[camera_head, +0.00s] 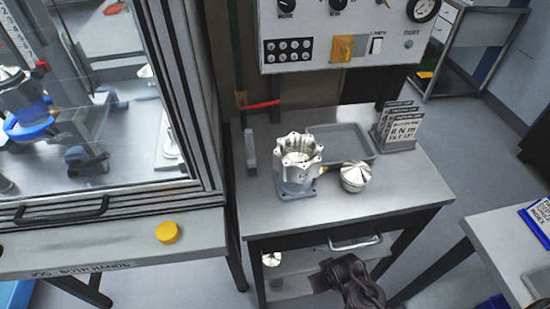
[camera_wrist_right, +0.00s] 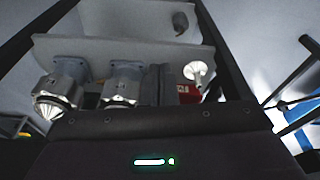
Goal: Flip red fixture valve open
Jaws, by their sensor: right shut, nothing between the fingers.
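A red lever (camera_head: 262,104) sticks out to the right, roughly level, from a thin vertical pipe (camera_head: 239,60) behind the left back edge of the small metal table. A second small red part (camera_head: 42,66) shows behind the glass of the machine at left, on a dark fixture with a blue base; its form is too small to tell. My right gripper (camera_head: 332,273) is shut and empty, low in front of the small table, well apart from both red parts. In the right wrist view its dark body fills the bottom and the fingertips are not clear. My left gripper is not in view.
The small table (camera_head: 405,185) holds an open metal housing (camera_head: 298,160), a domed part (camera_head: 355,177), a grey tray (camera_head: 340,142) and a card rack (camera_head: 397,125). A control panel (camera_head: 345,35) hangs behind. The machine's ledge carries a yellow button (camera_head: 168,232).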

